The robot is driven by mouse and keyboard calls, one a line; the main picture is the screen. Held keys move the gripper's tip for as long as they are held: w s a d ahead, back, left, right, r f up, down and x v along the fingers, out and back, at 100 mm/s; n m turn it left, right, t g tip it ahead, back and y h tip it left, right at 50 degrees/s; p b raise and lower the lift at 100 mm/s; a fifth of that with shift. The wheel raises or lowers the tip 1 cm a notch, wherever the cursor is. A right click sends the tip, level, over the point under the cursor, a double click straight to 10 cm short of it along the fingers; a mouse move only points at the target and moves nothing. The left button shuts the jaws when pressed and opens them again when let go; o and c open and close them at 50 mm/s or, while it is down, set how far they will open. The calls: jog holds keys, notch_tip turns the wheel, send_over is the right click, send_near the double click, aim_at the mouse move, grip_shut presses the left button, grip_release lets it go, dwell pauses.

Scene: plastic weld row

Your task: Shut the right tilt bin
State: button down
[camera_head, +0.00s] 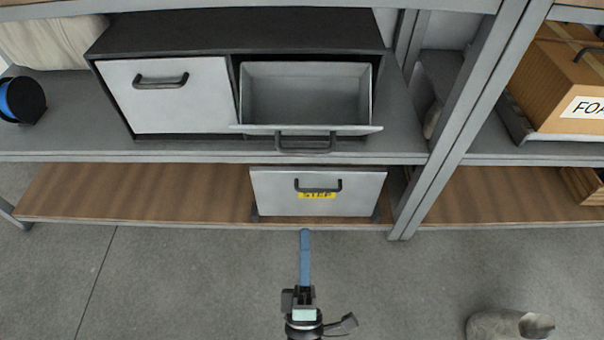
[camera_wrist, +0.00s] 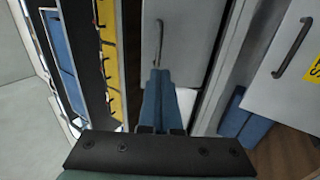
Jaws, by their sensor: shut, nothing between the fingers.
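The right tilt bin (camera_head: 305,98) is tilted out, with its grey inside open to view. Its dark bar handle (camera_head: 305,143) sits on the front, which faces down and outward. My gripper (camera_head: 305,234) is shut and empty, below and in front of this bin in the head view. In the wrist view the blue fingers of my gripper (camera_wrist: 159,75) are together, in front of a pale panel with a bar handle (camera_wrist: 158,40), which looks like the right bin's front. I cannot tell whether they touch it.
The left tilt bin (camera_head: 168,94) is shut in the same dark cabinet (camera_head: 240,32). A pale bin with a yellow label (camera_head: 345,190) stands on the wooden lower shelf (camera_head: 140,190). A grey shelf post (camera_head: 455,120) rises at right. The floor is open in front.

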jog(key=b+x, duration=0.2)
jog(key=x, duration=1.1)
jog(key=shift+r, duration=0.2)
